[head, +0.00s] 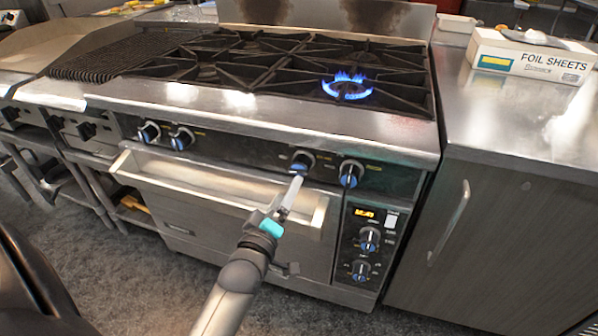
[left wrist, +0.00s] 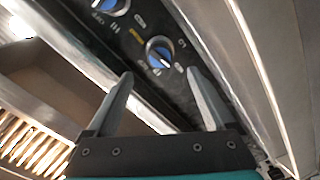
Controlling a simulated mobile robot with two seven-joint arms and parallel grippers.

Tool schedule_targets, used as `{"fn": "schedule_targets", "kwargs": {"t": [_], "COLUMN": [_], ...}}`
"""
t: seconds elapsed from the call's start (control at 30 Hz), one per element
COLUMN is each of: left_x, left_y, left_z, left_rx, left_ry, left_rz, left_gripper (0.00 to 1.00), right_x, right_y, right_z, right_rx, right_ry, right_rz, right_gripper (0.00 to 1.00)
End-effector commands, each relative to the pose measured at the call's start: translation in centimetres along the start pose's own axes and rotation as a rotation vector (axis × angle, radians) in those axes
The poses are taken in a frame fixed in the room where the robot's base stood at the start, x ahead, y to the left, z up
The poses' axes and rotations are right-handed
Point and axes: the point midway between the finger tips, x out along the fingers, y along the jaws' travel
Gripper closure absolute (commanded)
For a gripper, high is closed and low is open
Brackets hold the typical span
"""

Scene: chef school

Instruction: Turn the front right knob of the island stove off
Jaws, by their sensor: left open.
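The island stove (head: 265,118) fills the middle of the head view. A blue flame (head: 347,86) burns on its front right burner. Blue-faced knobs line the front panel, including a rightmost knob (head: 351,173) and the knob just left of it (head: 302,160). My left gripper (head: 297,182) is open and empty, just in front of and below that second knob. In the left wrist view, a blue knob (left wrist: 160,52) lies ahead, between and beyond the fingertips of the left gripper (left wrist: 160,76). Contact cannot be told. My right gripper is not in view.
A long metal ledge (head: 215,188) juts out below the panel. Oven controls (head: 366,245) sit at lower right. A counter (head: 510,115) with a foil sheets box (head: 530,56) stands right of the stove. A grill (head: 120,52) is at left.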

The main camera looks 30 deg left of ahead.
Motion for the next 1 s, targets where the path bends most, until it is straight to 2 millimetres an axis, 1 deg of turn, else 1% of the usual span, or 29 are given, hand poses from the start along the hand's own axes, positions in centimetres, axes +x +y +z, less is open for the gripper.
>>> {"fn": "schedule_targets", "kwargs": {"t": [0.03, 0.1, 0.6, 0.8, 1.0], "left_x": [0.8, 1.7, 7.3, 8.8, 9.4], "left_y": [-0.1, -0.1, 0.0, -0.1, 0.0], "left_z": [0.0, 0.0, 0.1, 0.1, 0.1], "left_rx": [0.001, 0.000, 0.000, 0.001, 0.001], "left_ry": [0.002, 0.001, 0.001, -0.001, -0.001], "left_rz": [0.003, 0.002, 0.002, 0.001, 0.000], "left_gripper": [0.13, 0.13, 0.13, 0.13, 0.13], "right_x": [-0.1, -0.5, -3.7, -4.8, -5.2], "right_y": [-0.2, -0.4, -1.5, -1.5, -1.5], "right_z": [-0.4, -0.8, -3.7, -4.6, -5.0], "right_rx": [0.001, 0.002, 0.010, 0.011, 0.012], "right_ry": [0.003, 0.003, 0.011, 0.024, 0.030], "right_rz": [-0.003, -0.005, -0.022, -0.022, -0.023], "right_gripper": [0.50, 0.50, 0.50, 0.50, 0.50]}}
